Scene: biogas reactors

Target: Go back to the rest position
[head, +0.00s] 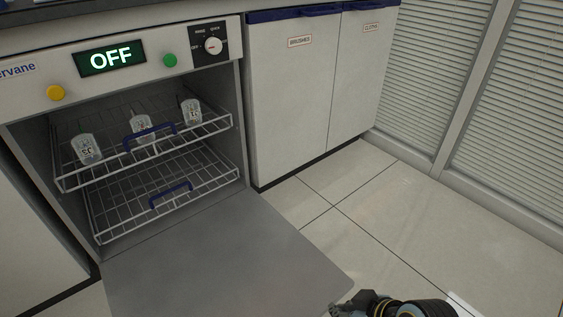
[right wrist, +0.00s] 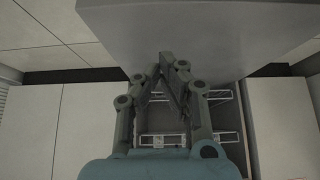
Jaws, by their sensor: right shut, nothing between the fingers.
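My right gripper (right wrist: 174,64) is shut and empty in the right wrist view. Its fingertips overlap the grey open door (right wrist: 215,35) in that picture; I cannot tell the distance between them. Part of my right arm shows at the bottom edge of the head view, low and to the right of the open door (head: 215,265). My left gripper is in neither view.
An open washer has an OFF display (head: 111,57), a dial (head: 213,45), and an upper rack (head: 75,182) holding three labelled glass vessels. The lower rack (head: 110,232) looks empty. White cabinets (head: 300,100) stand to the right. Tiled floor (head: 400,220) is clear beside the door.

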